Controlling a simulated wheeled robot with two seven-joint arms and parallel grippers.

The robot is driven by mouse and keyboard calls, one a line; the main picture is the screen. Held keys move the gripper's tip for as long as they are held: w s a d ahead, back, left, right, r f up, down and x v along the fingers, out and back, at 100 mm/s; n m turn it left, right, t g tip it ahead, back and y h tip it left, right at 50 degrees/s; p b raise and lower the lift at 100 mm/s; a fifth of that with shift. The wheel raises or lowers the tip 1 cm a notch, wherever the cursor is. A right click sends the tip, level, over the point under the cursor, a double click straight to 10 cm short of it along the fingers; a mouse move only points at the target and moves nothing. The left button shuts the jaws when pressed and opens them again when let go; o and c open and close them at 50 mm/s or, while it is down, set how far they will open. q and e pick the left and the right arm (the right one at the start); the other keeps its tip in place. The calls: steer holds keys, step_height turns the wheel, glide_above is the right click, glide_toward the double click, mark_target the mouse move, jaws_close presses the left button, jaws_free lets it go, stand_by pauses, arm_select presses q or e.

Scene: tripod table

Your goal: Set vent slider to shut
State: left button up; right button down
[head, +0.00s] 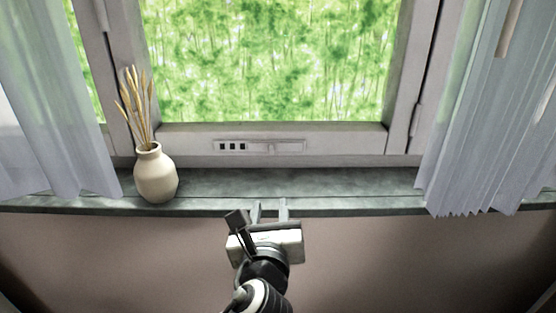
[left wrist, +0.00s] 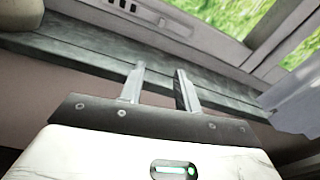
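The vent slider (head: 275,146) is a pale strip in a narrow vent on the window's bottom rail. Several dark slots (head: 232,146) show uncovered at the vent's left end. In the left wrist view the slots (left wrist: 122,4) are cut by the top edge, and part of the vent slider (left wrist: 172,25) shows beside them. My left gripper (head: 269,205) is at the sill's front edge in the picture, below the vent and apart from it. Its fingers (left wrist: 160,72) are spread with nothing between them. My right gripper is not in view.
A cream vase (head: 156,175) with dried stems stands on the grey sill (head: 225,184), left of the vent. Sheer curtains hang at the left (head: 55,110) and right (head: 490,120). The sill between vase and right curtain is clear.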

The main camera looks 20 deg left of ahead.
arm_select(q)
steer(key=w+r+m, duration=0.1)
steer(key=r, duration=0.1)
steer(key=b, duration=0.2)
glide_toward(271, 151)
steer(key=shift+t+y, duration=0.4)
steer(key=x, duration=0.5)
steer(key=f+x, duration=0.1)
steer(key=x, duration=0.2)
steer(key=shift+w+d, duration=0.1)
steer(key=shift+w, duration=0.15)
jaws_close()
steer(key=shift+r, duration=0.1)
